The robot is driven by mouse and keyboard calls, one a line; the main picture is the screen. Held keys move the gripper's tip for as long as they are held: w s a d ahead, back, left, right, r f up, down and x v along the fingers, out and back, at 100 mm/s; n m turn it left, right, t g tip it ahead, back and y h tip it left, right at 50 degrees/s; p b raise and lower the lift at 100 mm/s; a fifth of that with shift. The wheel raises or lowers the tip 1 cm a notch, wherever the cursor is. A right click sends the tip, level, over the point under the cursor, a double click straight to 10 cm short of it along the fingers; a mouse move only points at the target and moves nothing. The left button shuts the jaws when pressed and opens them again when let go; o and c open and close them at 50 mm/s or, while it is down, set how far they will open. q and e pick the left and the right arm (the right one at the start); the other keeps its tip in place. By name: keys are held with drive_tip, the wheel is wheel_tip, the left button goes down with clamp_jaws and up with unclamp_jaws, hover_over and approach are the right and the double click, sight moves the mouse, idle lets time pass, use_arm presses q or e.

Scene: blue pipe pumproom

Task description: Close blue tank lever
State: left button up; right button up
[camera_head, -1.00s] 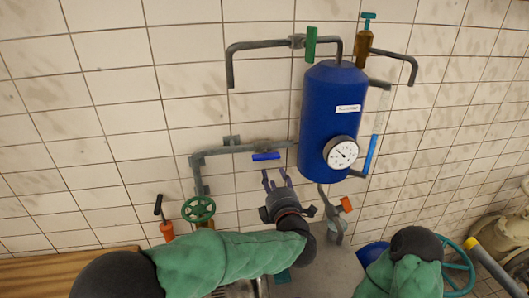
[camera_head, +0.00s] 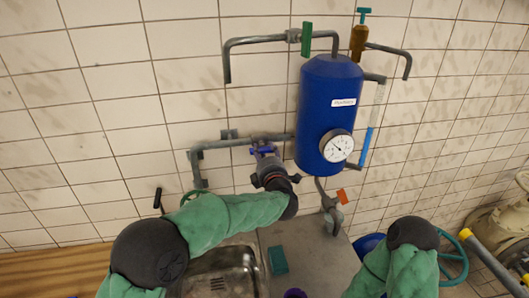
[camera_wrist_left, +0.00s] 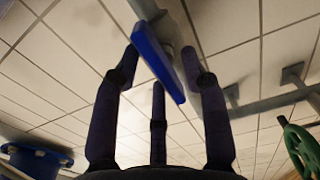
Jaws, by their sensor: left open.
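The blue tank (camera_head: 318,105) hangs on the tiled wall with a white label and a round gauge (camera_head: 336,146). A grey pipe (camera_head: 222,144) runs left from its lower side. The blue lever (camera_wrist_left: 158,60) on this pipe shows in the left wrist view, with its bar between the fingers. In the head view my left gripper (camera_head: 264,149) is at the lever and largely covers it. It is open, with fingers on either side of the bar and a third finger below. I cannot tell whether any finger touches it. My right gripper is out of view.
A green lever (camera_head: 306,39) and a teal valve handle (camera_head: 369,12) are above the tank. An orange lever (camera_head: 341,196) is just below it. A green wheel (camera_wrist_left: 302,149) is near the left gripper. A sink (camera_head: 218,270) lies below my left arm.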

use_arm(q)
drive_tip(key=shift+s, duration=0.1)
clamp_jaws()
